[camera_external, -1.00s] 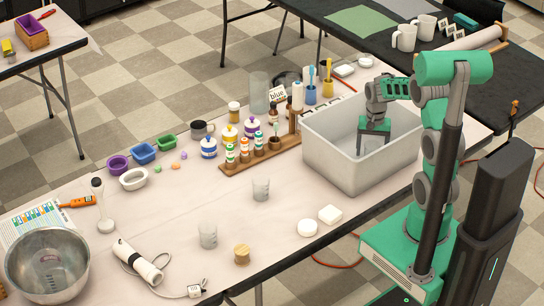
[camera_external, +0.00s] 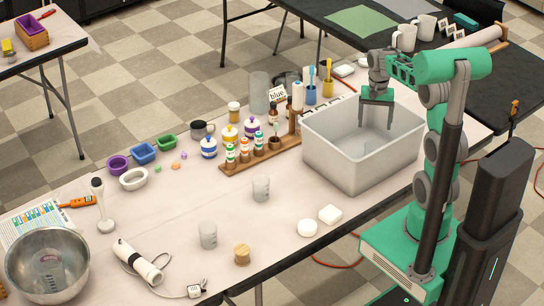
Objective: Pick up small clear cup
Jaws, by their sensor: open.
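Two small clear cups stand upright on the white table. One clear cup (camera_external: 261,188) is near the middle, left of the grey bin. The other clear cup (camera_external: 208,236) is nearer the front edge, beside a wooden-topped round item. My gripper (camera_external: 376,122) is open and points down over the grey bin (camera_external: 345,160), its fingers at about rim height. I see nothing between the fingers. It is well to the right of both cups and touches neither.
A wooden rack (camera_external: 262,157) with small bottles stands behind the middle cup. White soap pieces (camera_external: 330,214) lie in front of the bin. A hand blender (camera_external: 138,262) with cord and a steel bowl (camera_external: 47,265) are at the left. Table around the middle cup is clear.

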